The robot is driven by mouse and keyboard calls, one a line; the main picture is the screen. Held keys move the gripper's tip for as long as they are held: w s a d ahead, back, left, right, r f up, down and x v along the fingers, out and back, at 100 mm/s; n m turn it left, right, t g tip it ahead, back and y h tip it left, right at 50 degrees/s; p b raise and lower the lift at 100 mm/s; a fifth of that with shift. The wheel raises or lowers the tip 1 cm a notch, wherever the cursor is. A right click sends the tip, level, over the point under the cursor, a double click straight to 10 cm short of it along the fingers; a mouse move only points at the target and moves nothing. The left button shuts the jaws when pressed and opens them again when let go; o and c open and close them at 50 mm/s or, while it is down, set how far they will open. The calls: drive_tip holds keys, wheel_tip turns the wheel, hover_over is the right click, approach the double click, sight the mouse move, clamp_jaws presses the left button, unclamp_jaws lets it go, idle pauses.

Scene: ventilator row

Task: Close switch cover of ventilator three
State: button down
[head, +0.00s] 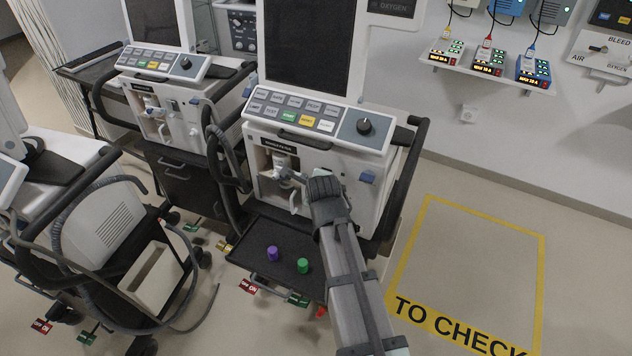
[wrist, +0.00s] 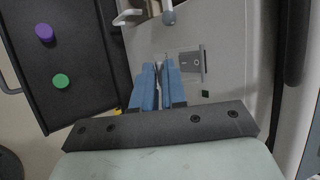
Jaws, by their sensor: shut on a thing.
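The ventilator (head: 318,160) in the middle of the head view has a white front with an open bay at left and a small blue part (head: 368,177) at right. My arm's end covers its lower front in the head view, hiding my fingertips. In the wrist view my gripper (wrist: 159,68) has its blue fingers close together against or just before the white front. They are shut on a thin pale part, mostly hidden between them. A grey switch plate (wrist: 190,62) with a slot is just right of the fingertips. I cannot tell clearly which part is the cover.
A dark tray (head: 255,248) below the front carries a purple knob-like piece (head: 272,253) and a green one (head: 303,265). A white handle (wrist: 129,17) is above left of my fingers. Other ventilators stand left. The yellow-framed floor area (head: 470,260) is free.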

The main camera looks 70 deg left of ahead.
drive_tip(key=shift+w+a+f+n+t+y, duration=0.1)
drive_tip(key=shift+f+n+t+y, duration=0.2)
drive_tip(key=shift+f+t+y, duration=0.55)
drive_tip(key=shift+w+a+f+n+t+y, duration=0.1)
drive_tip(key=shift+f+n+t+y, duration=0.4)
drive_tip(key=shift+y, duration=0.55)
drive_tip(key=shift+a+f+y, duration=0.15)
drive_tip(key=shift+f+y, duration=0.15)
drive_tip(key=shift+y, duration=0.1)
drive_tip(key=c, duration=1.5)
unclamp_jaws()
drive_tip(key=shift+o, duration=0.2)
